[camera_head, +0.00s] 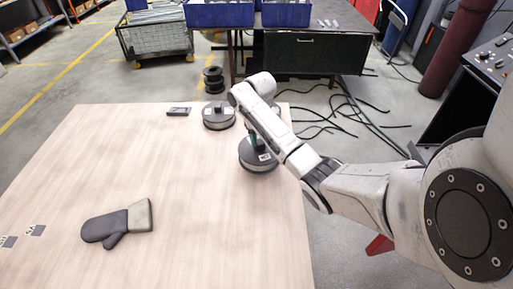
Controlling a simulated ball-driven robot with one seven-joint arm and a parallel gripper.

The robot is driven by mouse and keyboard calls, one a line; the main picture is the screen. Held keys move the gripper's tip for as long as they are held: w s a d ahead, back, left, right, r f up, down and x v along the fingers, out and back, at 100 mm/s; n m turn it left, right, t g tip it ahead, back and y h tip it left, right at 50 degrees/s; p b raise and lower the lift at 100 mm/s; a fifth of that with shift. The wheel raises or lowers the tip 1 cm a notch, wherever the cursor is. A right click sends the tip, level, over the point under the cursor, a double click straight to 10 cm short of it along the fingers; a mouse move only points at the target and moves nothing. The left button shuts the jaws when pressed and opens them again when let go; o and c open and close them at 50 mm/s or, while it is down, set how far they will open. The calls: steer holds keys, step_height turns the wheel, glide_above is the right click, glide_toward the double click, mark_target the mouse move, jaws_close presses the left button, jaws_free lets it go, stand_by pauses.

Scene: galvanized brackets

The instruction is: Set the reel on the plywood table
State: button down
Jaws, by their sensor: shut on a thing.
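The reel (259,160) is a round, dark grey disc with a pale label on its side, at the right edge of the plywood table (170,190). My gripper (254,141) is above its middle, mostly hidden behind my own arm, and is shut on the reel. I cannot tell whether the reel's underside touches the table or is a little above it. A similar round disc (219,121) with a raised middle sits on the table just beyond, to the left.
A dark oven mitt (105,228) lies front left, small dark tags (38,230) at the left edge, and a flat dark box (179,111) at the far edge. The table's middle is clear. Beyond are a black spool (213,80), cables (345,110) and a workbench (315,54).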

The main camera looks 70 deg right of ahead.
steer(key=shift+w+d+f, duration=0.1)
steer(key=shift+w+f, duration=0.5)
steer(key=shift+f, duration=1.6)
steer(key=shift+f, duration=0.15)
steer(key=c, duration=0.7)
jaws_free()
steer(key=shift+c, duration=0.2)
